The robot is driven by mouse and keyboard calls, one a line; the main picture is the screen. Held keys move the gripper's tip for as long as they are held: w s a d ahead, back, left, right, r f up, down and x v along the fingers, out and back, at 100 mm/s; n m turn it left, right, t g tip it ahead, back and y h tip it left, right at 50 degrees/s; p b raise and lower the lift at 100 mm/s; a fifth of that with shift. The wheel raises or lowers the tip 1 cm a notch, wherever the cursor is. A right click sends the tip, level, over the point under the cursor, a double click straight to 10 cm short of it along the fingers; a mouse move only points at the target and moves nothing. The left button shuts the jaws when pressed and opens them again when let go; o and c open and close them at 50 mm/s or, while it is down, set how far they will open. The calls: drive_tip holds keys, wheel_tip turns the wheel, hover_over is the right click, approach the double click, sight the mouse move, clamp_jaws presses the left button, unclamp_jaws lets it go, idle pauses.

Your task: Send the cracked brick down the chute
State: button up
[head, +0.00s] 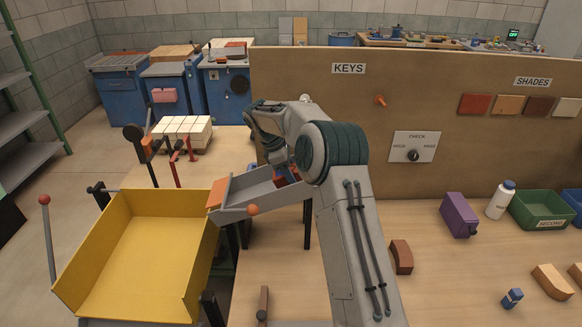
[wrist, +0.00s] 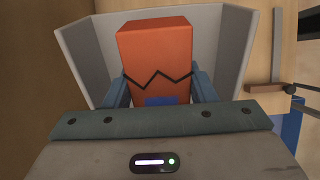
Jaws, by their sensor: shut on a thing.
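The cracked brick (wrist: 157,55) is orange with a black zigzag line across its face, in the middle of the wrist view. My gripper (wrist: 161,93) is shut on it, with a blue finger on each side. The grey walls of the chute (wrist: 92,50) stand around and behind the brick. In the head view the chute (head: 247,187) is a grey trough with an orange end piece, sloping down left towards a yellow skip (head: 140,255). My arm largely hides the gripper and brick there. I cannot tell whether the brick touches the chute floor.
A brown brick (head: 401,257), purple object (head: 458,215), white bottle (head: 501,199) and green bin (head: 540,208) are on the right. Pale bricks (head: 183,131) are stacked behind the chute.

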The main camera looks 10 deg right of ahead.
drive_tip(key=shift+f, duration=0.15)
drive_tip(key=o, duration=1.4)
